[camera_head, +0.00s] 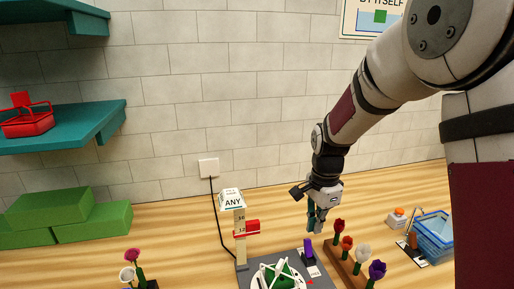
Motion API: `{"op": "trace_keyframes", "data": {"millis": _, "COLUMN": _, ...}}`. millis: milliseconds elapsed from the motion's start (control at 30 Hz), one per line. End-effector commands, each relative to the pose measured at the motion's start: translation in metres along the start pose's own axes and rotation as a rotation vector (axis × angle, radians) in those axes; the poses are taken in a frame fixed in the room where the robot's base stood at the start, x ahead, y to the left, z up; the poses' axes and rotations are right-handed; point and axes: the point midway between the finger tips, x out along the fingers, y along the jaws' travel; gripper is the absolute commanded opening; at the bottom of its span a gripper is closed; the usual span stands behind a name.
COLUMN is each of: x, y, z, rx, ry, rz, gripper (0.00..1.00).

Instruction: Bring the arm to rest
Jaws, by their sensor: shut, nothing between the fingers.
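My arm reaches in from the upper right, and my gripper (314,222) hangs fingers-down in the air above the wooden counter. It is shut, and I see nothing held in it. Its fingertips are just above or behind a small purple piece (308,249) standing at the back right of a dark station base (247,279); I cannot tell whether they touch. A white ring holder with green inside (278,279) sits on that base, cut off by the lower edge of the view.
A ruled post with an "ANY" sign (232,200) and red slider (247,228) stands left of my gripper. Several flowers (347,243) stand in a wooden rack to the right. A blue basket (434,236) is further right. Green blocks (60,218) and teal shelves (80,130) are left.

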Motion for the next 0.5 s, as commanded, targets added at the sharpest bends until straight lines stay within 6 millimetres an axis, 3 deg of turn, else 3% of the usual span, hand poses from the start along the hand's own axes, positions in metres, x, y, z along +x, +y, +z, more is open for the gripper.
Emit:
{"op": "trace_keyframes", "data": {"millis": 33, "x": -0.020, "y": 0.007, "z": 0.002, "rx": -0.049, "ry": 0.006, "rz": -0.026, "gripper": 0.00}}
{"op": "trace_keyframes", "data": {"millis": 200, "x": -0.076, "y": 0.041, "z": 0.010, "rx": -0.265, "ry": 0.034, "rz": -0.097, "gripper": 0.00}}
{"op": "trace_keyframes", "data": {"millis": 500, "x": -0.147, "y": 0.114, "z": 0.029, "rx": -0.647, "ry": 0.128, "rz": -0.202, "gripper": 0.00}}
